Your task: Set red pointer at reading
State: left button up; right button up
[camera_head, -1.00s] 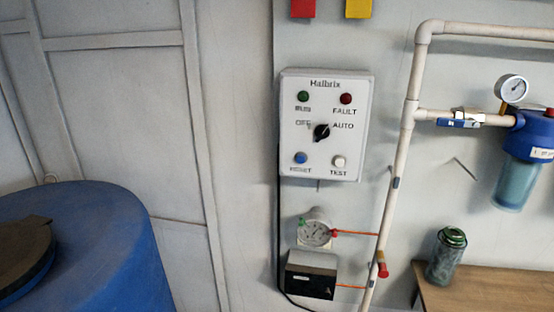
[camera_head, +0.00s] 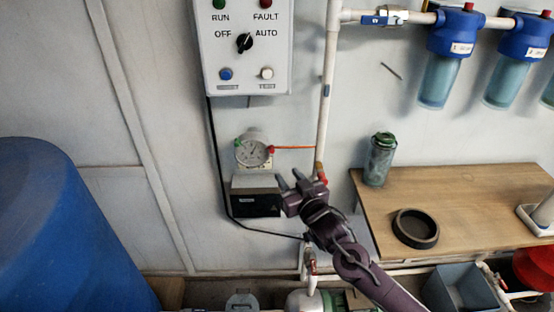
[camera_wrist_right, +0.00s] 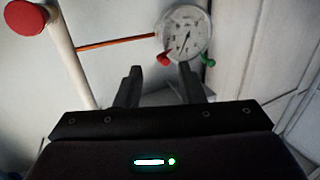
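A round white gauge (camera_head: 252,152) is on the wall below the control box, with a green knob on its upper left and a red knob on its right side. In the right wrist view the gauge (camera_wrist_right: 185,33) is ahead, with the red knob (camera_wrist_right: 163,60) and green knob (camera_wrist_right: 208,61) at its lower rim. The red pointer itself is too small to make out. My right gripper (camera_head: 292,182) is in front of the wall, below and right of the gauge. Its fingers (camera_wrist_right: 160,80) are apart with nothing between them. My left gripper is not in view.
A dark box (camera_head: 256,197) sits just below the gauge. An orange tube (camera_head: 294,147) runs from the gauge to a white vertical pipe (camera_head: 327,100). A wooden bench (camera_head: 455,185) with a bottle (camera_head: 381,160) and black ring (camera_head: 415,228) stands right. A blue tank (camera_head: 70,230) is left.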

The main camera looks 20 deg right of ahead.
aim_at(273, 152)
jog(key=w, duration=0.2)
jog(key=w+a+r+p, duration=0.1)
jog(key=w, duration=0.2)
jog(key=w+r, duration=0.1)
jog(key=w, duration=0.1)
jog(key=shift+w+a, duration=0.2)
jog(key=shift+w, duration=0.15)
grip_shut()
